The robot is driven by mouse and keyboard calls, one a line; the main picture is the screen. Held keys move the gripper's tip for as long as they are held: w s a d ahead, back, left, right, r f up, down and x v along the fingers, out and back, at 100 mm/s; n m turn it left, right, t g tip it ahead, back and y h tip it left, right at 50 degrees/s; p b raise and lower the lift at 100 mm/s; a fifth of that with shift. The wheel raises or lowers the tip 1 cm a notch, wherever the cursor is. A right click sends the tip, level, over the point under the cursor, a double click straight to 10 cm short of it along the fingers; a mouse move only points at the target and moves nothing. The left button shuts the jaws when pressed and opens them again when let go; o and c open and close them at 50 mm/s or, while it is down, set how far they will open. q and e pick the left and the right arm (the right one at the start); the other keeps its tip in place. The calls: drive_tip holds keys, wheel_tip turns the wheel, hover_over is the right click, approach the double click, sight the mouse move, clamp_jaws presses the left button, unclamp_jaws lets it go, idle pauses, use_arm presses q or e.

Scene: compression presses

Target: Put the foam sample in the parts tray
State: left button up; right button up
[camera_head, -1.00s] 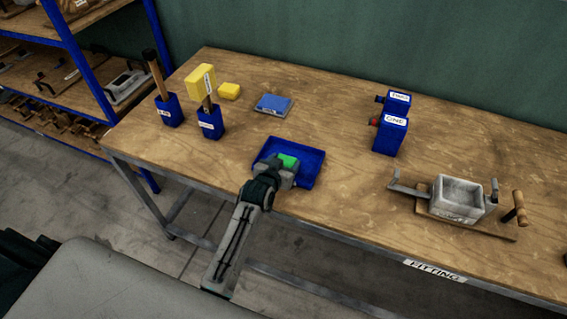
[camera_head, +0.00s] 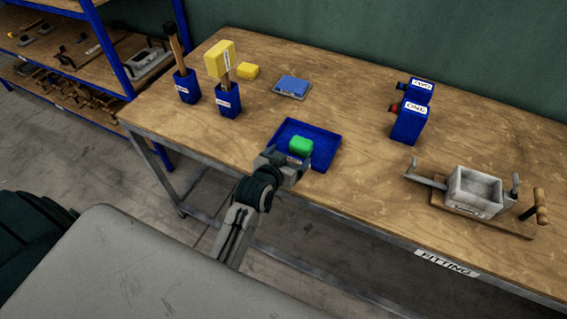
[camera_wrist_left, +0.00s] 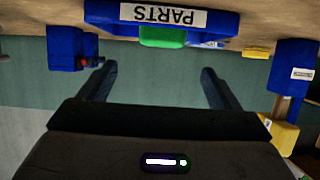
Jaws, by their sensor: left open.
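The foam sample appears to be the green block (camera_head: 300,146), which sits inside the blue parts tray (camera_head: 326,150) on the workbench. My left gripper (camera_head: 286,160) is at the tray's near side, open and empty, with its fingers pointing toward the block. In the left wrist view, which is upside down, the tray (camera_wrist_left: 226,24) bears a PARTS label and the green block (camera_wrist_left: 162,38) shows at its edge. The open fingers (camera_wrist_left: 155,78) stand wide apart there, with a gap to the block. My right gripper is not in view.
Blue holders with upright handled tools (camera_head: 228,98), a yellow block (camera_head: 247,71) and a blue-topped plate (camera_head: 292,87) stand behind and left. Two blue boxes (camera_head: 409,122) and a grey press mould (camera_head: 474,190) are to the right. Bare bench (camera_head: 365,165) lies between.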

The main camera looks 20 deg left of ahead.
use_arm(q)
drive_tip(key=shift+v, duration=1.75)
